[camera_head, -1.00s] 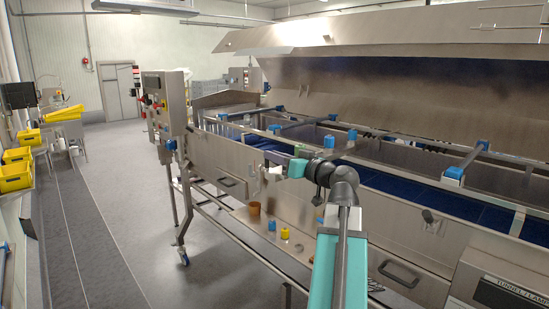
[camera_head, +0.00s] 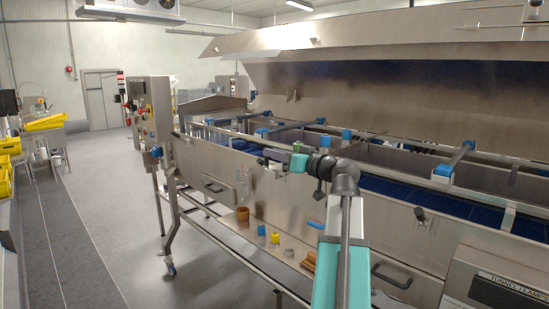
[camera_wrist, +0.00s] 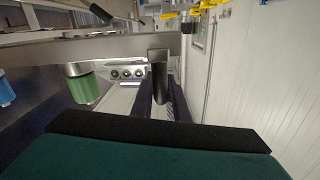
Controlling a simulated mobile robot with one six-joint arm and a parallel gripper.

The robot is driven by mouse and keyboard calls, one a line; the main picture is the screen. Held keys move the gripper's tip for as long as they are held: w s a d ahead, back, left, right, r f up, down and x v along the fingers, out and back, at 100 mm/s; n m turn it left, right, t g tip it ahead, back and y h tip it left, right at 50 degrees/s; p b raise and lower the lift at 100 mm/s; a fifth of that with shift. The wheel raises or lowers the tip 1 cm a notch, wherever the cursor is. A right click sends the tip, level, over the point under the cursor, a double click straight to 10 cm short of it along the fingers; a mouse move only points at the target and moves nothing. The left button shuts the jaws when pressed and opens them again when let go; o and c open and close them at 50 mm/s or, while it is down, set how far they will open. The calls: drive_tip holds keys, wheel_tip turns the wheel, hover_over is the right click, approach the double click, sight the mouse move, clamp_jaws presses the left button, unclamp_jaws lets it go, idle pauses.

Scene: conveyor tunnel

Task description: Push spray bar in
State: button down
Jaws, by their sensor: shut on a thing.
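Grey spray bars with blue end blocks lie across the open tunnel. One spray bar (camera_head: 459,157) is at the right, and another bar (camera_head: 293,126) is further left. My gripper (camera_head: 274,156) reaches left along the tunnel's near wall, at the wall's top edge. In the wrist view my gripper (camera_wrist: 161,100) has its dark fingers either side of a grey metal piece (camera_wrist: 158,57) and is shut on it. I cannot tell whether this piece belongs to a spray bar. A green knob (camera_wrist: 82,88) hangs left of the fingers, with a blue one (camera_wrist: 4,90) beyond.
The near steel wall (camera_head: 215,165) carries handles and a latch (camera_head: 420,216). An orange cup (camera_head: 242,213) and small blue and yellow items stand on a ledge below. A control cabinet (camera_head: 150,108) stands at the left end. The grey floor (camera_head: 105,210) at left is clear.

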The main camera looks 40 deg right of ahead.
drive_tip(key=c, duration=1.8)
unclamp_jaws()
drive_tip(key=shift+s+r, duration=0.1)
drive_tip(key=shift+o, duration=0.2)
drive_tip(key=shift+s, duration=0.1)
drive_tip(key=s+b, duration=0.3)
drive_tip(key=s, duration=1)
drive_tip(key=shift+s, duration=0.25)
